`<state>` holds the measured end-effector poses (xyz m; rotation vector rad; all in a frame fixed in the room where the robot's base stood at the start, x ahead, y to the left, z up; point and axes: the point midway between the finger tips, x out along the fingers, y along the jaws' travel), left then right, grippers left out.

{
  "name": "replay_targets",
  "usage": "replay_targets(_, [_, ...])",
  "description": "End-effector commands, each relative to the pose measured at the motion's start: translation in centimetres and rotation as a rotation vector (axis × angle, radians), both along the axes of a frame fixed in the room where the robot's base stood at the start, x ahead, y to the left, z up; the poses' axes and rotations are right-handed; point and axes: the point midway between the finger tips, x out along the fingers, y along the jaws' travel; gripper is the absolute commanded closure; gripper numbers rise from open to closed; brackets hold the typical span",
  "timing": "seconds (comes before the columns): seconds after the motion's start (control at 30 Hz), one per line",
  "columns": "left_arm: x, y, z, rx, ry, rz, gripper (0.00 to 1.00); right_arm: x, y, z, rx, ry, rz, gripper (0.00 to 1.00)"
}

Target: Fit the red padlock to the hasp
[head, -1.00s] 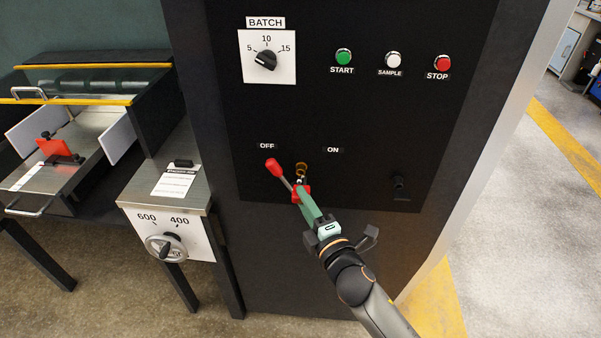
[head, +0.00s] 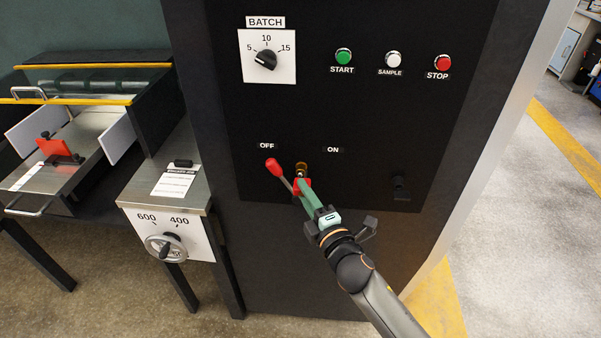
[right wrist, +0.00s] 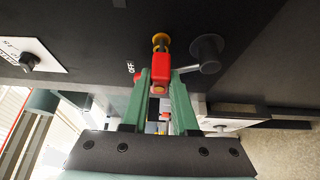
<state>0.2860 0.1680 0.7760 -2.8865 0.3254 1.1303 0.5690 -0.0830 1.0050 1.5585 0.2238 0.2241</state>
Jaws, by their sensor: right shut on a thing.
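The red padlock (head: 303,184) is held at the tips of my right gripper (head: 305,188), whose green fingers are closed on its sides. In the right wrist view the padlock (right wrist: 160,66) sits between the fingertips of the right gripper (right wrist: 160,82). The brass hasp (head: 301,168) on the black panel is directly above the padlock. In the right wrist view the hasp (right wrist: 161,39) is just beyond the padlock, with the shackle end close to or overlapping it. I cannot tell whether the shackle is through it. My left gripper is out of view.
The red-handled lever (head: 274,167) slants up-left towards OFF, close beside the padlock and hasp. A dark knob (head: 400,187) sticks out further right. START (head: 344,57), SAMPLE (head: 393,60) and STOP (head: 443,63) buttons are higher up.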

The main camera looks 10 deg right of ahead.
Motion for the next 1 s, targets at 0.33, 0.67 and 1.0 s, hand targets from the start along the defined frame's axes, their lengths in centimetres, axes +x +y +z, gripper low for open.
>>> replay_targets(0.33, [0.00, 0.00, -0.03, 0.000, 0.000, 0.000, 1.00, 0.67, -0.18, 0.11, 0.001, -0.002, 0.000, 1.00])
replay_targets(0.67, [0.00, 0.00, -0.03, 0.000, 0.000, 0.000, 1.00, 0.67, -0.20, 0.10, 0.000, -0.001, -0.001, 1.00])
replay_targets(1.0, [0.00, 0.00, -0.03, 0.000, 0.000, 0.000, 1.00, 0.86, -0.26, 0.09, 0.000, -0.001, -0.001, 1.00])
